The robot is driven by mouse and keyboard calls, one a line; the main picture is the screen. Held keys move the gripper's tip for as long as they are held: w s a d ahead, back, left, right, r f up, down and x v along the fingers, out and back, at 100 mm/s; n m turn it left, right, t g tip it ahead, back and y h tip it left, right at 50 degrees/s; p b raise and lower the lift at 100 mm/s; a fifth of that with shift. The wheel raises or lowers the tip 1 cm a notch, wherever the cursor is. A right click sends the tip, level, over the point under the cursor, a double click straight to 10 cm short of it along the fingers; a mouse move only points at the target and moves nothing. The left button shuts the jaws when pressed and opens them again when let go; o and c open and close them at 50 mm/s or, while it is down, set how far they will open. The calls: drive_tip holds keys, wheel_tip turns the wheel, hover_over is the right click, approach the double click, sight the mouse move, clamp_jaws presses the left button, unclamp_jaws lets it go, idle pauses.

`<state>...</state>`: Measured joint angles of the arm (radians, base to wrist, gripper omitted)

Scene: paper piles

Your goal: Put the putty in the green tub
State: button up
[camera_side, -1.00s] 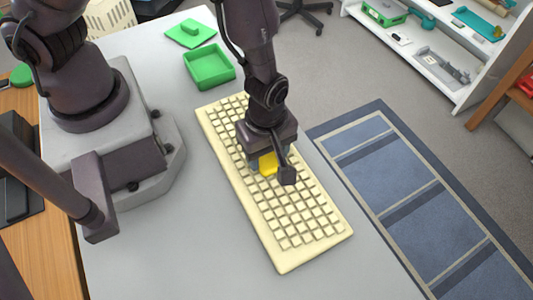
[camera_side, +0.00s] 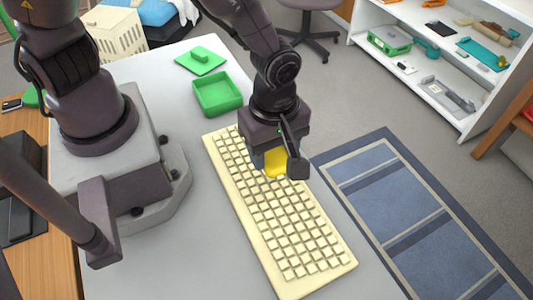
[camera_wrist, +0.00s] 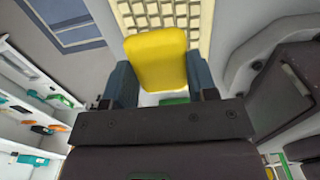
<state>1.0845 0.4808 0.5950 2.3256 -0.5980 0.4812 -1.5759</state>
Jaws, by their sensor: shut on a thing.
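The yellow putty (camera_side: 276,162) is between the fingers of my gripper (camera_side: 272,160), above the far half of the keyboard. In the wrist view the putty (camera_wrist: 156,60) fills the space between the two blue-grey fingers of my gripper (camera_wrist: 157,82). The green tub (camera_side: 218,94) is an open square box on the grey table, beyond the keyboard's far end. It looks empty.
A cream keyboard (camera_side: 280,225) lies lengthwise on the table (camera_side: 135,250) under my gripper. A white shelf (camera_side: 455,75) with assorted items stands off the table at the back right. A blue striped rug (camera_side: 400,210) lies on the floor.

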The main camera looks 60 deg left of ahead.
drive_tip(key=w+a+n, duration=0.3)
drive_tip(key=a, duration=0.5)
drive_tip(key=m, duration=0.3)
approach(217, 97)
drive_tip(key=shift+f, duration=3.55)
drive_tip(key=shift+f, duration=0.15)
drive_tip(key=o, duration=0.7)
